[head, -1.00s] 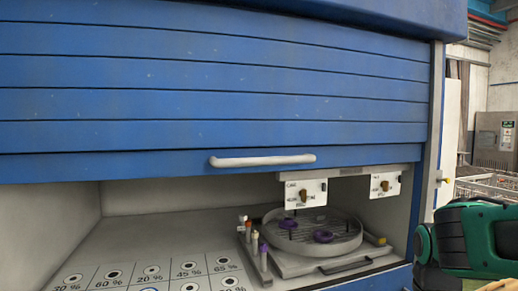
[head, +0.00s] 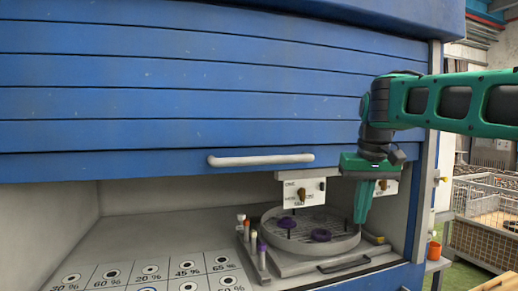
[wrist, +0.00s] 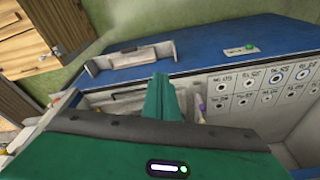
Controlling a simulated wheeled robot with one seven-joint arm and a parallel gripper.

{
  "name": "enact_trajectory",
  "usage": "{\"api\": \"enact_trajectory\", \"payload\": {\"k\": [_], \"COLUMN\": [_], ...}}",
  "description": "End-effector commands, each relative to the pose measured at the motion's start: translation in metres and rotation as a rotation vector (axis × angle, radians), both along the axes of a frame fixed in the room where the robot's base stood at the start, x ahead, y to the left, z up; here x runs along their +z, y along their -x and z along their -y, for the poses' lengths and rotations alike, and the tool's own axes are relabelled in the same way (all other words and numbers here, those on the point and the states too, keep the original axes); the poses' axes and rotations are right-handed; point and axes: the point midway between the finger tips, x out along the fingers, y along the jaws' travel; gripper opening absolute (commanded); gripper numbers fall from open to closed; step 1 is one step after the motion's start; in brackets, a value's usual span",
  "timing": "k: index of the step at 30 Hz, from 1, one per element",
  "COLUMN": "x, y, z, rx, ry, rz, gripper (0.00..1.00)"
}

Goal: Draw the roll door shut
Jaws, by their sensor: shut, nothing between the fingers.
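The blue slatted roll door (head: 200,95) is partly open in the head view, with its lower edge well above the work surface. A white bar handle (head: 260,160) runs along its lowest slat. My gripper (head: 362,218) points down in front of the right part of the opening, right of the handle and lower than it. It is apart from the handle. Its green fingers are closed together and empty; they also show in the wrist view (wrist: 158,88). The handle is not visible in the wrist view.
Inside the cabinet are a round turntable (head: 345,240) with purple rings, a few small tubes (head: 262,255) and a labelled board (head: 105,272). A wire cage (head: 490,213) stands outside at right.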

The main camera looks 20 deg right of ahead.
Motion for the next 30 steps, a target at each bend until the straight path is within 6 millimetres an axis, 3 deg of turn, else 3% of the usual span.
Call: {"api": "enact_trajectory", "payload": {"k": [1,3,9,12,16,21,24,30], "x": [0.025,0.056,0.144,0.185,0.231,0.265,0.273,0.264], "y": [-0.023,-0.048,-0.108,-0.131,-0.140,-0.140,-0.139,-0.147], "z": [-0.008,-0.019,-0.068,-0.099,-0.144,-0.185,-0.196,-0.198], "rx": [0.028,0.057,0.157,0.209,0.273,0.328,0.344,0.348], "ry": [0.011,0.020,0.047,0.061,0.079,0.089,0.090,0.088], "rz": [0.028,0.061,0.167,0.223,0.285,0.341,0.356,0.358], "gripper": [0.00,0.00,0.00,0.00,0.00,0.00,0.00,0.00]}}
